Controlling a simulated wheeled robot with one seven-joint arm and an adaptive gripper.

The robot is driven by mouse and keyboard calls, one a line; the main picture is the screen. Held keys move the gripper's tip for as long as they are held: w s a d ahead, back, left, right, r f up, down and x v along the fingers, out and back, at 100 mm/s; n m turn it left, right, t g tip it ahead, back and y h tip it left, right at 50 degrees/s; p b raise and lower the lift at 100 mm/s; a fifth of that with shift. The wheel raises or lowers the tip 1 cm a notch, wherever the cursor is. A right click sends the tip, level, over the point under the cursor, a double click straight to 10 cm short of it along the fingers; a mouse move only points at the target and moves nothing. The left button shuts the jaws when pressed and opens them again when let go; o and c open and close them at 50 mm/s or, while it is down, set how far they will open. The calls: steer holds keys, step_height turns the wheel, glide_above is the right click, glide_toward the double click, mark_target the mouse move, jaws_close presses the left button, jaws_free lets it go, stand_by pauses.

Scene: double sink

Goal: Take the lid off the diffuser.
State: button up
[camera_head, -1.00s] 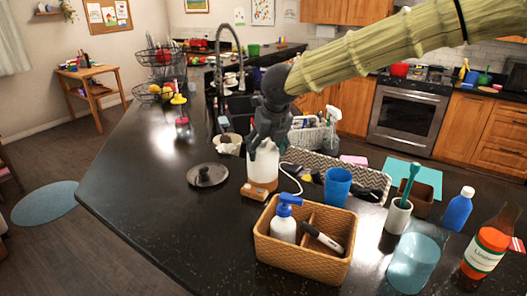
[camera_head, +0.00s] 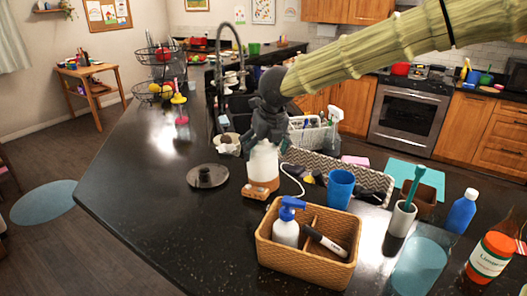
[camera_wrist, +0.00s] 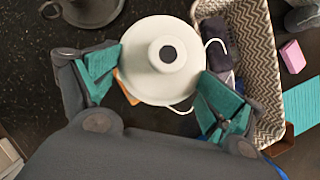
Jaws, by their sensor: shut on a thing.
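The diffuser stands on the dark counter in the head view, with a white lid (camera_head: 263,160) over a light wooden base (camera_head: 264,184). No gap shows between lid and base. My gripper (camera_head: 267,138) is above it, with its fingers down around the upper part of the lid. In the wrist view the white lid (camera_wrist: 160,58), round with a dark hole in its centre, sits between the two teal fingertip pads (camera_wrist: 160,75). My gripper is shut on the lid. Most of the base is hidden below the lid in the wrist view.
A dark round dish (camera_head: 207,176) is left of the diffuser. A wicker basket (camera_head: 330,275) with a pump bottle stands in front, and a patterned basket (camera_head: 340,168) and blue cup (camera_head: 340,188) to the right. The counter's left side is mostly clear.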

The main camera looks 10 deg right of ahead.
steer(key=shift+d+r+b, duration=0.2)
steer(key=shift+r+b, duration=0.3)
steer(key=c, duration=0.4)
steer(key=shift+w+a+r+b, duration=0.15)
steer(key=shift+w+r+b, duration=0.15)
steer(key=shift+r, duration=0.35)
steer(key=shift+c, duration=0.6)
steer(key=s+a+b, duration=0.1)
steer(key=s+a, duration=0.1)
steer(key=s, duration=0.3)
steer(key=s+a+r+b, duration=0.1)
steer(key=s+a+b, duration=0.1)
steer(key=s, duration=0.3)
steer(key=s+a+r+b, duration=0.1)
steer(key=s+a, duration=0.1)
steer(key=s, duration=0.3)
steer(key=shift+a+r, duration=0.1)
jaws_close()
steer(key=shift+c, duration=1.5)
jaws_free()
steer(key=shift+w, duration=0.1)
steer(key=o, duration=1.7)
steer(key=shift+r, duration=0.1)
